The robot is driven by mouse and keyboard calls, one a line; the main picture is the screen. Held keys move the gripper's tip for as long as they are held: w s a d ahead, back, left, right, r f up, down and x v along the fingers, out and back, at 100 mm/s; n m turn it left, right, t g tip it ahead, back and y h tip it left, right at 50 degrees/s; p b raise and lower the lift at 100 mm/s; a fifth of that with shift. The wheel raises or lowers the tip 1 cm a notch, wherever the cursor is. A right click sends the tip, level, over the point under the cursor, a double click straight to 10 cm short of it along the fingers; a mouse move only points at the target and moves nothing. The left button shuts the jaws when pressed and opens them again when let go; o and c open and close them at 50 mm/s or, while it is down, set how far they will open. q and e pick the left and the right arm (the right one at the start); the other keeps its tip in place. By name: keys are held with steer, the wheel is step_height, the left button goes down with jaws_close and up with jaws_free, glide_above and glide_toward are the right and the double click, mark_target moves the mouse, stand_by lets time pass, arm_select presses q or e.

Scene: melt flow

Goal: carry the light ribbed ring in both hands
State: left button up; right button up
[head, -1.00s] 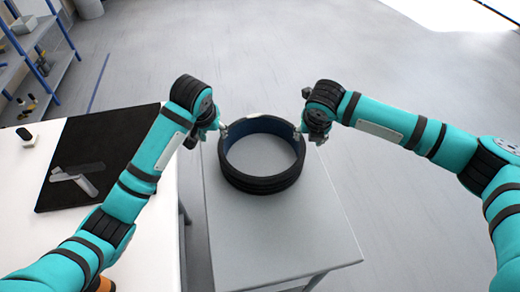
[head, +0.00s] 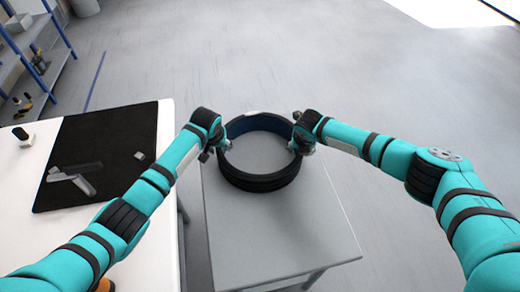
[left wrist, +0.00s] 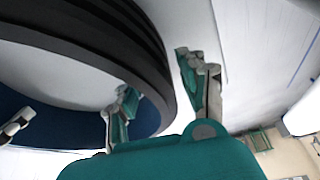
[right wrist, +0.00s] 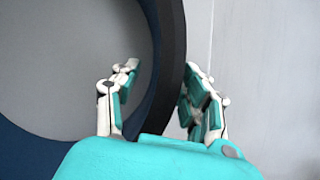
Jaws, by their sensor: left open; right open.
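The ribbed ring (head: 257,183) lies flat on a grey table (head: 275,235) in the head view. Its outer wall is black and ribbed, and its inside is dark blue. My left gripper (head: 218,151) is at the ring's left side, open, with one finger inside and one outside the wall. The ring wall (left wrist: 150,45) passes between these fingers in the left wrist view. My right gripper (head: 296,146) is at the right side, also open. In the right wrist view the wall (right wrist: 172,45) runs between its fingers. I cannot tell whether any finger touches the ring.
A white table (head: 120,245) on the left carries a black mat (head: 125,130) with a grey device (head: 72,180) and a small light block (head: 139,155). A blue-framed shelf (head: 60,40) stands at the far left. The floor beyond and right of the grey table is clear.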

arm_select(q)
steer(key=shift+x, duration=0.9)
arm_select(e)
steer(key=shift+x, duration=1)
arm_select(q)
steer(key=shift+c, duration=0.3)
arm_select(e)
steer(key=shift+r, duration=0.1)
steer(key=shift+c, duration=0.4)
arm_select(q)
jaws_close()
arm_select(e)
jaws_close()
arm_select(q)
steer(key=shift+d+r, duration=0.1)
